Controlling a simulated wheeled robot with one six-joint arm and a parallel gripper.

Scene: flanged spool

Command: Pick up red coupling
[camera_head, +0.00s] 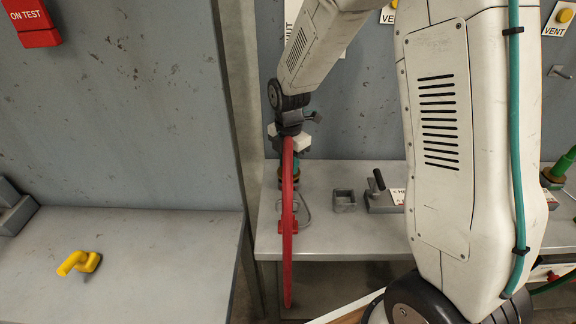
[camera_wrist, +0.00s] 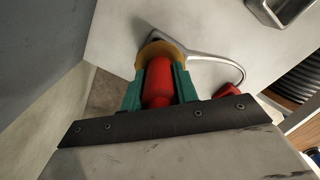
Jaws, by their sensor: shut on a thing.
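The red coupling (camera_wrist: 159,82) sits between the two green fingers of my gripper (camera_wrist: 160,78) in the wrist view. The fingers are shut on its sides. A yellow-orange ring (camera_wrist: 153,50) shows at its far end. In the head view my gripper (camera_head: 296,166) points down over the grey bench at the middle. A red hose (camera_head: 288,230) hangs past it and hides part of the gripper and most of the coupling.
A grey bench (camera_head: 345,232) lies below my gripper. A grey wire loop and a red block (camera_wrist: 226,91) lie beside the coupling. A small open metal box (camera_head: 344,200) and a black-handled fixture (camera_head: 380,195) stand to the right. A grey panel (camera_head: 140,100) rises at left.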

